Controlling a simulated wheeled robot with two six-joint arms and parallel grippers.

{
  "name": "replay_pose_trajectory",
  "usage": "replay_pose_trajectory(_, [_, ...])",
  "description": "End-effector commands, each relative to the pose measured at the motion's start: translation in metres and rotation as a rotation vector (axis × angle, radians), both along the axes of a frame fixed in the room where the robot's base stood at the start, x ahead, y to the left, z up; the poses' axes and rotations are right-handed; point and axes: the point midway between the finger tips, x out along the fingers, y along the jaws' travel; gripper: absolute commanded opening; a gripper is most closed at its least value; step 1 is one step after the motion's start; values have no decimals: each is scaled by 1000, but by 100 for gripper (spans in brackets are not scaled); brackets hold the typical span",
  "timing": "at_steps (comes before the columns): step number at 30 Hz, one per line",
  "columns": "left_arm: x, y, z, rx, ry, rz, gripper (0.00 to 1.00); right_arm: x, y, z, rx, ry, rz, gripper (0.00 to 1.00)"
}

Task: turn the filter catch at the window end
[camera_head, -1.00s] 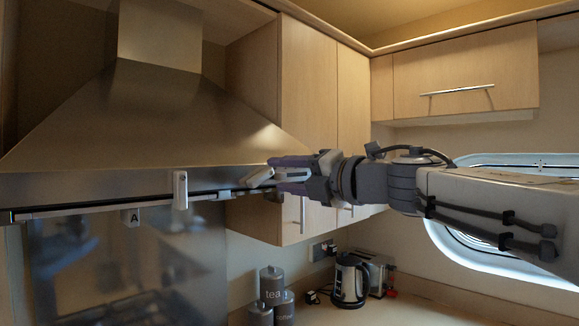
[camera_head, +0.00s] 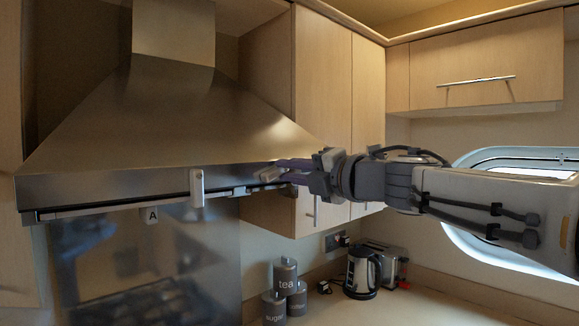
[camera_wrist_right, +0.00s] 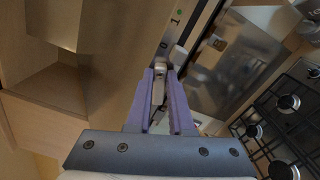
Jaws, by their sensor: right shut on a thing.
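The steel extractor hood (camera_head: 165,125) fills the left of the head view, with a filter strip along its lower front edge. A small pale catch (camera_head: 268,175) sits at the strip's right end, the end towards the window, and looks tilted. My right gripper (camera_head: 284,172) is shut on this catch, coming in from the right, and its fingers hide part of it. In the right wrist view the purple fingers (camera_wrist_right: 160,92) close around the catch (camera_wrist_right: 159,88). A second pale catch (camera_head: 197,188) hangs upright farther left. My left gripper is not in view.
A tag marked A (camera_head: 150,214) hangs below the strip. A wooden cupboard (camera_head: 323,110) stands right behind my gripper. The kettle (camera_head: 362,272) and canisters (camera_head: 285,277) stand on the worktop below. The oval window (camera_head: 480,240) is behind my right arm.

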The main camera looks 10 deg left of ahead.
Motion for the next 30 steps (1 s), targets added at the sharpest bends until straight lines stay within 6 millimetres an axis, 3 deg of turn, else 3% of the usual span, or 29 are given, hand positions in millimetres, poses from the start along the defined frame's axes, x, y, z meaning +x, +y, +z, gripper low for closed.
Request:
replay_pose_trajectory(1, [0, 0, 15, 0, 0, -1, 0, 0, 0, 6, 31, 56, 0, 0])
replay_pose_trajectory(6, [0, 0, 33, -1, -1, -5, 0, 0, 0, 5, 145, 228, 0, 0])
replay_pose_trajectory(19, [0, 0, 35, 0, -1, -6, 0, 0, 0, 1, 194, 298, 1, 0])
replay_pose_trajectory(20, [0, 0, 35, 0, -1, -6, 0, 0, 0, 1, 194, 298, 1, 31])
replay_pose_trajectory(21, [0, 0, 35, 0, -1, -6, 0, 0, 0, 1, 194, 298, 1, 46])
replay_pose_trajectory(22, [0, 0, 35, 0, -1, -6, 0, 0, 0, 1, 193, 298, 1, 50])
replay_pose_trajectory(30, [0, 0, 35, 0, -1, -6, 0, 0, 0, 1, 194, 296, 1, 50])
